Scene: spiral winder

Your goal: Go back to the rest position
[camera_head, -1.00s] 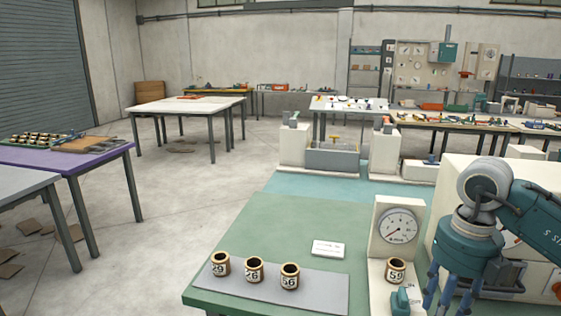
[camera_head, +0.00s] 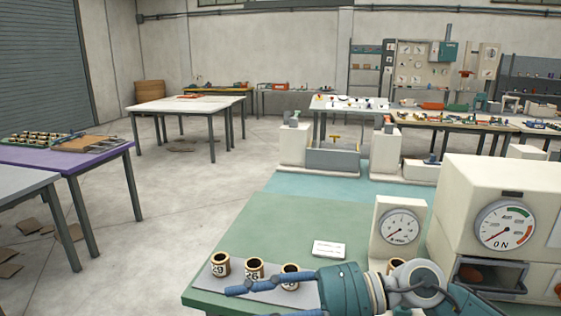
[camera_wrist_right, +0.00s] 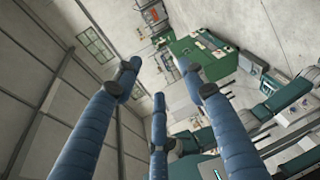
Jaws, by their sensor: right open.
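My right gripper (camera_head: 258,298) is at the bottom of the head view. It points left across the front of the green table (camera_head: 290,225). In the right wrist view its three blue fingers (camera_wrist_right: 160,78) are spread with nothing between them. Three numbered cups stand on a grey mat (camera_head: 212,283): a left one (camera_head: 220,266), a middle one (camera_head: 254,265) and a right one (camera_head: 290,269), the last two partly covered by my gripper. A fourth cup (camera_head: 396,265) by the dial scale (camera_head: 400,228) is mostly hidden behind my wrist. My left gripper is not in view.
A cream machine (camera_head: 500,182) with a dial and an open dark chamber (camera_head: 490,274) stands at the right, close to my arm. A white card (camera_head: 328,249) lies on the green table. A purple table (camera_head: 80,165) is far left; open floor lies between.

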